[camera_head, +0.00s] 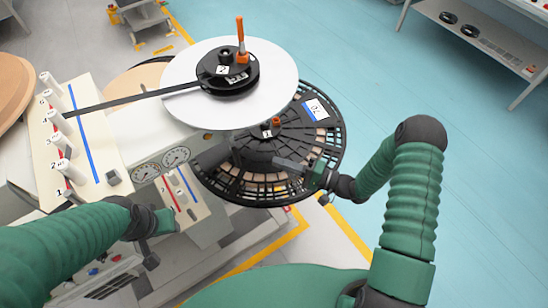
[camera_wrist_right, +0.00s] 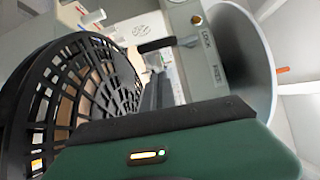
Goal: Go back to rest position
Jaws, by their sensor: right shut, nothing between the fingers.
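My right gripper (camera_head: 290,165) is shut and empty. In the head view its fingers overlap the lower right of a black slotted reel (camera_head: 325,120); I cannot tell whether they touch it. In the right wrist view the fingers (camera_wrist_right: 155,92) point away from me, with the black reel (camera_wrist_right: 95,80) close on the left and a grey plate with lettering (camera_wrist_right: 208,60) on the right. My left gripper (camera_head: 150,255) is low at the left, in front of the machine, seen edge-on; its jaws are unclear.
A white disc (camera_head: 185,75) with a black hub and orange handle sits above the black reel. A dark strip runs from it to a panel of white numbered rollers (camera_head: 85,140). Gauges (camera_head: 175,156) sit below. The blue floor (camera_head: 400,80) on the right is clear up to a shelf (camera_head: 490,45).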

